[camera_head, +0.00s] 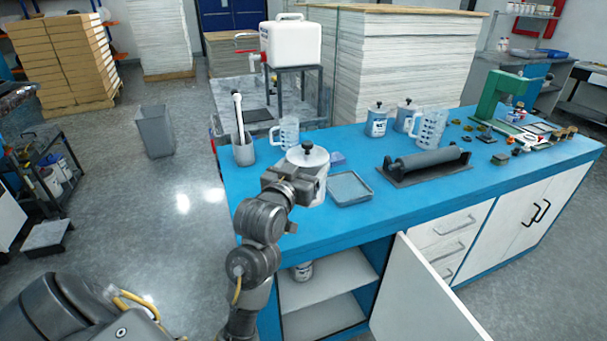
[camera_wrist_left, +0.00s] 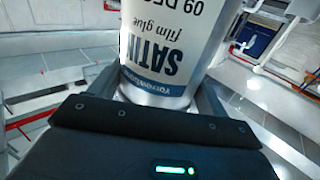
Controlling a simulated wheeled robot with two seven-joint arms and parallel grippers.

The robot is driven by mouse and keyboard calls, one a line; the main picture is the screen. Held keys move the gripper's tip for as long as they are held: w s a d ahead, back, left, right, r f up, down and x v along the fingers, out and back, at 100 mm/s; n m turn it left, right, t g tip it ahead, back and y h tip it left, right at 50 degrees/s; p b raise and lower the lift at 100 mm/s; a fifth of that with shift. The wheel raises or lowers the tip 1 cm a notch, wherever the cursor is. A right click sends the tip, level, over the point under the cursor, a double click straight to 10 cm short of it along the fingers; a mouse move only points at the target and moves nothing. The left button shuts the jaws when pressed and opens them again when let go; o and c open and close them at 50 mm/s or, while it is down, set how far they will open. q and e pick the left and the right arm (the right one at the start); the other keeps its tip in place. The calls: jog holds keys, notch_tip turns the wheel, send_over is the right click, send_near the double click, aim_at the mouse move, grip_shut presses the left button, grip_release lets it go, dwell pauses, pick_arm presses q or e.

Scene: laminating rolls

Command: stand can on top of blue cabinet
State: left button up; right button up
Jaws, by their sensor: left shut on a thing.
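A white can of film glue with a grey lid and black knob (camera_head: 308,157) is held upright in the head view. In the left wrist view its label (camera_wrist_left: 165,45) fills the space between the fingers. My left gripper (camera_head: 300,182) is shut on the can, and its fingers are mostly hidden in the head view. The can appears over the front left part of the blue cabinet's top (camera_head: 260,205); I cannot tell whether its base touches. My right gripper is not in view.
A shallow grey tray (camera_head: 349,188) is just right of the can. A clear jug (camera_head: 286,132) and a grey cup (camera_head: 243,152) stand behind it. A roller (camera_head: 427,162) lies further right.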

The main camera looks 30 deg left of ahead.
pick_arm(q)
jog(key=w+a+f+p, duration=0.2)
jog(key=w+a+f, duration=0.2)
jog(key=a+f, duration=0.8)
jog(key=shift+f, duration=0.15)
jog(key=shift+w+f, duration=0.1)
jog(key=shift+f, duration=0.05)
jog(key=o, duration=2)
jog(key=s, duration=0.4)
jog(key=s+d+b, duration=0.1)
jog(key=s, duration=0.3)
jog(key=s+d, duration=0.1)
jog(key=s, duration=0.3)
jog(key=shift+d, duration=0.1)
